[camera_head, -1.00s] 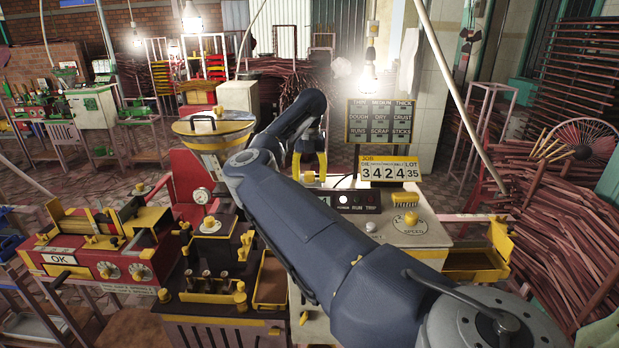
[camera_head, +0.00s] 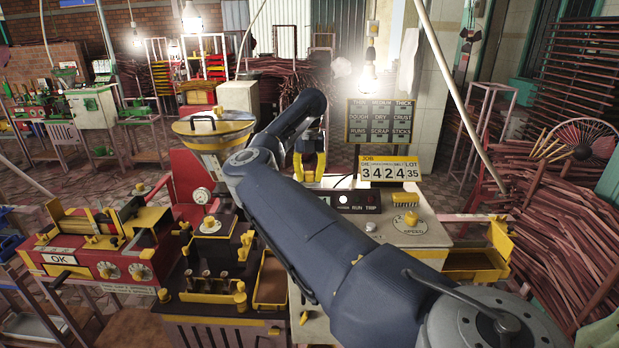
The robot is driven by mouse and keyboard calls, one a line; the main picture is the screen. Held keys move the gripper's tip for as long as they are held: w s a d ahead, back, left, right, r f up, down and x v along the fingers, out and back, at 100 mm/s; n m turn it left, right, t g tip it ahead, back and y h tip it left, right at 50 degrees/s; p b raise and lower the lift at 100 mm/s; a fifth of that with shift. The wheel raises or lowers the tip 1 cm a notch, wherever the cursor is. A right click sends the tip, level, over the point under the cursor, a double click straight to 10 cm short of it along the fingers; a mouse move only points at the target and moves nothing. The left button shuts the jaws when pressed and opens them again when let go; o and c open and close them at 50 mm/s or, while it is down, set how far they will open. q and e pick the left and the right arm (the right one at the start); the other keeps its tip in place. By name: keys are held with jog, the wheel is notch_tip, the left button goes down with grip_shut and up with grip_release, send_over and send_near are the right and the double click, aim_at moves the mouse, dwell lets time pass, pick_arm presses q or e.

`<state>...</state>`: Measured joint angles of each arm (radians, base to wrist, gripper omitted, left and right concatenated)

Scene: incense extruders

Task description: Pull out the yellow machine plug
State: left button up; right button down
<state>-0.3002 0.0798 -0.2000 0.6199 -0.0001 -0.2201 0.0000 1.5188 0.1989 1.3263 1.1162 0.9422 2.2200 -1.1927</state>
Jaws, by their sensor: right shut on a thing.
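My right arm reaches in from the lower right across the middle of the view. Its gripper (camera_head: 310,171), with yellow fingers, points down at the back left of the white-topped machine (camera_head: 440,238). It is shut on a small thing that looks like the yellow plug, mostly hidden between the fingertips. A dark cable shows just right of the fingers. The machine's black panel (camera_head: 358,201) has a lit white lamp above the words RUN and TRIP. My left gripper is not in view.
A yellow counter sign (camera_head: 390,170) and a yellow knob (camera_head: 411,218) are on the machine, right of my gripper. A round yellow-rimmed hopper (camera_head: 213,128) stands to the left. A red machine (camera_head: 100,262) is at the lower left. Bundles of brown sticks fill the right side.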

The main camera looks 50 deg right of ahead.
aim_at(310, 173)
jog(key=shift+r, duration=0.15)
jog(key=shift+r, duration=2.8)
jog(key=shift+r, duration=0.15)
